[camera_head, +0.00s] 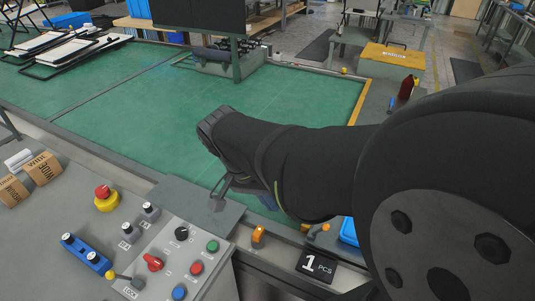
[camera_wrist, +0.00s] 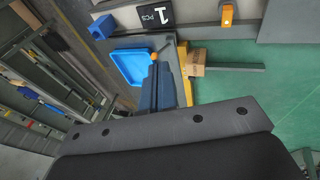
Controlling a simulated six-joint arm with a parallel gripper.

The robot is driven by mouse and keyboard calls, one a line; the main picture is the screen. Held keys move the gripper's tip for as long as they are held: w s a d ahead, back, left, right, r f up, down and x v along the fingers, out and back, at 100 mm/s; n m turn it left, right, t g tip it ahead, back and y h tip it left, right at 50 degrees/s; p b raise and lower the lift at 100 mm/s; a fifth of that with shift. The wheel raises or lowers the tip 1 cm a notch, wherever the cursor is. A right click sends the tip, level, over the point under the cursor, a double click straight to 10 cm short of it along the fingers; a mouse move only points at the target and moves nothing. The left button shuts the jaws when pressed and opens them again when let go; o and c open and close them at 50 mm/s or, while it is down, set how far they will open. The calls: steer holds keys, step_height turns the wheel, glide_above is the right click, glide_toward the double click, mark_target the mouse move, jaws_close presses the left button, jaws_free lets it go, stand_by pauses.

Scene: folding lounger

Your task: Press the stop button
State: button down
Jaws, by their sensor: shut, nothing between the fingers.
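A red mushroom button (camera_head: 104,191) on a yellow base stands on the grey desk at the left in the head view. A flat red button (camera_head: 197,268) sits on the grey control panel, with a green button (camera_head: 212,246) above it and a blue button (camera_head: 180,291) below it. The button labels are too small to read. My gripper (camera_head: 218,198) hangs above the grey plate behind the panel, apart from the buttons. Its dark fingers also show in the wrist view (camera_wrist: 159,68), shut and empty. The buttons are not visible in the wrist view.
The panel also has a red rotary knob (camera_head: 153,262) and a black knob (camera_head: 181,233). A blue switch box (camera_head: 86,255) and small cartons (camera_head: 42,168) lie left. An orange switch (camera_head: 258,236) is right of the panel. A blue tray (camera_wrist: 131,66) shows in the wrist view.

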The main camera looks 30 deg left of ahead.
stand_by(0.8)
steer(key=n+t+y, duration=0.1)
steer(key=n+t, duration=0.4)
steer(key=t, duration=0.1)
glide_above(193, 271)
step_height(193, 271, down, 9)
steer(key=shift+f, duration=0.1)
steer(key=shift+f, duration=4.35)
steer(key=shift+f, duration=0.4)
